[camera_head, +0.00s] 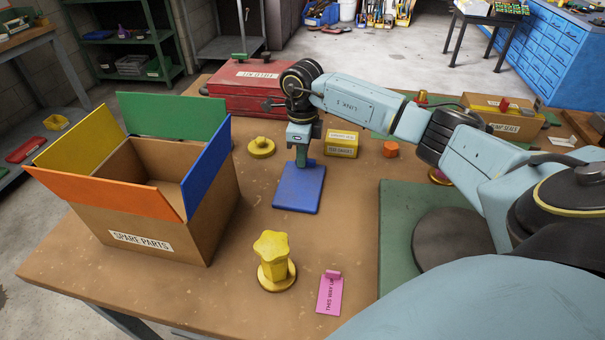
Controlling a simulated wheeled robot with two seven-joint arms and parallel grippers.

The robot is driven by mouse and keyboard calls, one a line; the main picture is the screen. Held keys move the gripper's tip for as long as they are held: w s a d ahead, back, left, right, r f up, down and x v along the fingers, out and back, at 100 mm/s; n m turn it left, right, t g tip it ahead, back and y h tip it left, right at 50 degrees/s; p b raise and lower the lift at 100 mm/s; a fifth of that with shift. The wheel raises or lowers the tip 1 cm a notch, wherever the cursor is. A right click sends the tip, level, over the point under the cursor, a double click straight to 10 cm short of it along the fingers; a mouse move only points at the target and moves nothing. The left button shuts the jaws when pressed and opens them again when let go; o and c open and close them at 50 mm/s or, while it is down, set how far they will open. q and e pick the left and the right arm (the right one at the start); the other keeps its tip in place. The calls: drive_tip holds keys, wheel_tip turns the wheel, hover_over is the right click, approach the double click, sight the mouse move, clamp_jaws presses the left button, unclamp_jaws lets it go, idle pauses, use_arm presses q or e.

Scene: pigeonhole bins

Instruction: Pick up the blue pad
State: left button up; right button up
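The blue pad (299,190) lies on the brown workbench near the middle, to the right of the open cardboard box. My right gripper (302,158) points down at the pad's far edge, with its tips at or just above the pad. A narrow green piece shows between the gripper body and the pad; I cannot tell if it is a finger or a held part. The finger gap is too small to make out, so its opening and any contact are unclear. My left gripper is not in view.
The cardboard box (135,222) with coloured flaps stands left. A yellow star-topped knob (272,262) and pink tag (329,294) are in front. A yellow carton (342,145), orange cylinder (391,149), yellow knob (262,147) and red case (250,88) lie around the gripper.

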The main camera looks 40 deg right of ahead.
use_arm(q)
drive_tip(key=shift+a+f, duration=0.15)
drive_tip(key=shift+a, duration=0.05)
use_arm(e)
drive_tip(key=shift+f, duration=0.1)
clamp_jaws()
